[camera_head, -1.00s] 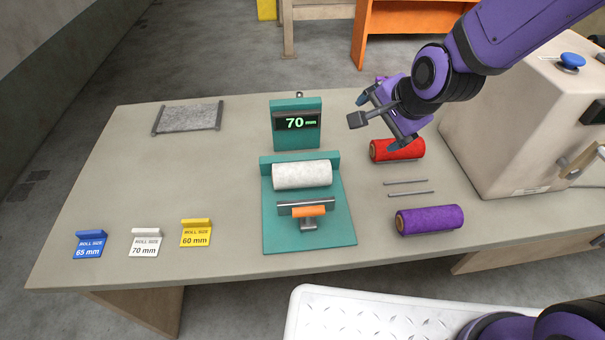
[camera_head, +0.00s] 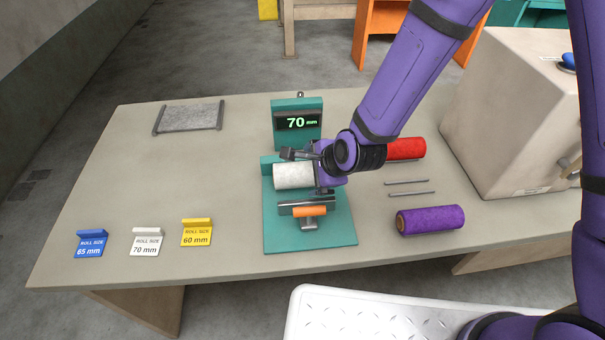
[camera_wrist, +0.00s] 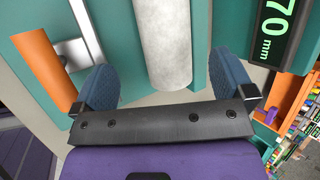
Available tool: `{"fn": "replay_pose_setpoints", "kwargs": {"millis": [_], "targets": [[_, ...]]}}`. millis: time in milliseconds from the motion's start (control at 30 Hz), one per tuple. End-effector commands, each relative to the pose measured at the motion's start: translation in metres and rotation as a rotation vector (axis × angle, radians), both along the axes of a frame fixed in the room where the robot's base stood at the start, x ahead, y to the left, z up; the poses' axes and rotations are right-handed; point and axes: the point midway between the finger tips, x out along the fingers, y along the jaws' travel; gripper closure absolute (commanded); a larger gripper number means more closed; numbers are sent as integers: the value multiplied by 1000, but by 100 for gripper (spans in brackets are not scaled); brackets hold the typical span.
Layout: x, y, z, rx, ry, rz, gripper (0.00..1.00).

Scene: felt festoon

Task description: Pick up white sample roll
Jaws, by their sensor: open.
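The white sample roll (camera_head: 293,176) lies on the teal measuring gauge (camera_head: 283,233), against its back wall. My gripper (camera_head: 308,170) is open above the roll's right part, and my wrist hides that end. In the wrist view the white roll (camera_wrist: 164,40) runs between the two blue finger pads of my open gripper (camera_wrist: 166,85), apart from both. The gauge's display (camera_head: 297,122) reads 70 mm. The gauge's slider with its orange handle (camera_head: 310,211) is in front of the roll, and the orange handle (camera_wrist: 41,62) also shows at the left of the wrist view.
A red roll (camera_head: 406,148), two thin rods (camera_head: 408,187) and a purple roll (camera_head: 431,220) lie to the right. Blue, white and yellow size signs (camera_head: 146,241) stand front left. A grey felt piece (camera_head: 190,118) lies back left. A beige machine (camera_head: 515,110) stands right.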

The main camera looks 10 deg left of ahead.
Motion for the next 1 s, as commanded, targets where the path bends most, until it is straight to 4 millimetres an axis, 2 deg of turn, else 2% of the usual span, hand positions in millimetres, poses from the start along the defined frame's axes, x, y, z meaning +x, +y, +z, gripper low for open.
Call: {"fn": "replay_pose_setpoints", "kwargs": {"millis": [267,600,900,967,1000], "targets": [[8,8,-14,0,0,1,0],[28,25,-46,-2,-1,3,0],[30,27,-48,-2,-1,1,0],[30,27,-48,-2,-1,1,12],[30,26,-48,-2,-1,1,21]]}}
